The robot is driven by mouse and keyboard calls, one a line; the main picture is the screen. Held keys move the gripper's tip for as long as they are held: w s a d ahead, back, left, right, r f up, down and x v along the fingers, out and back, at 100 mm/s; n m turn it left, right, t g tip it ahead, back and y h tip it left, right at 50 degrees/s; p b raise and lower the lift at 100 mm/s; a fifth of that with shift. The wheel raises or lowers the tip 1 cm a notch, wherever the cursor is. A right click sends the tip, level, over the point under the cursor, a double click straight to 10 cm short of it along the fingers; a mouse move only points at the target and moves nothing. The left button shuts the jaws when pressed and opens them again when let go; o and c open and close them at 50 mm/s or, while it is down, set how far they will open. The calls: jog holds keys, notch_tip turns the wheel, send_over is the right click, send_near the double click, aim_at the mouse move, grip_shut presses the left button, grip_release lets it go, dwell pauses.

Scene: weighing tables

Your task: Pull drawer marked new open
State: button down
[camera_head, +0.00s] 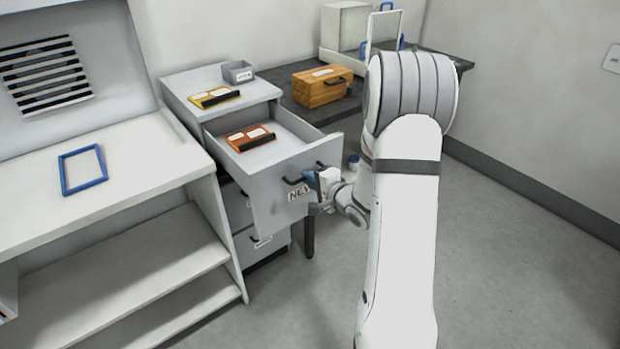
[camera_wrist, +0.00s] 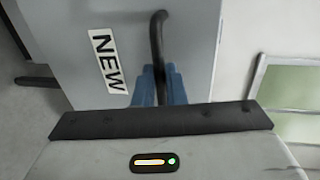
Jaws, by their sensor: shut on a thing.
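The drawer marked NEW (camera_head: 270,205) is the top drawer of a grey cabinet and stands pulled well out. An orange-and-black item with white labels (camera_head: 250,138) lies inside it. Its front carries the label NEW, which also shows in the wrist view (camera_wrist: 108,61). My gripper (camera_head: 312,178) is at the drawer front, and its blue fingers (camera_wrist: 158,86) are shut on the dark handle (camera_wrist: 157,40). Part of the handle is hidden between the fingers.
A yellow-and-black item (camera_head: 214,97) and a small grey bin (camera_head: 238,72) sit on the cabinet top. A wooden box (camera_head: 322,86) stands on the dark table behind. A white bench with a blue frame (camera_head: 83,170) is at left. The floor at right is clear.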

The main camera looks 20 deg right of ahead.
jog(key=shift+a, duration=0.1)
jog(key=c, duration=1.5)
grip_release()
jog(key=v, duration=0.7)
jog(key=shift+s, duration=0.35)
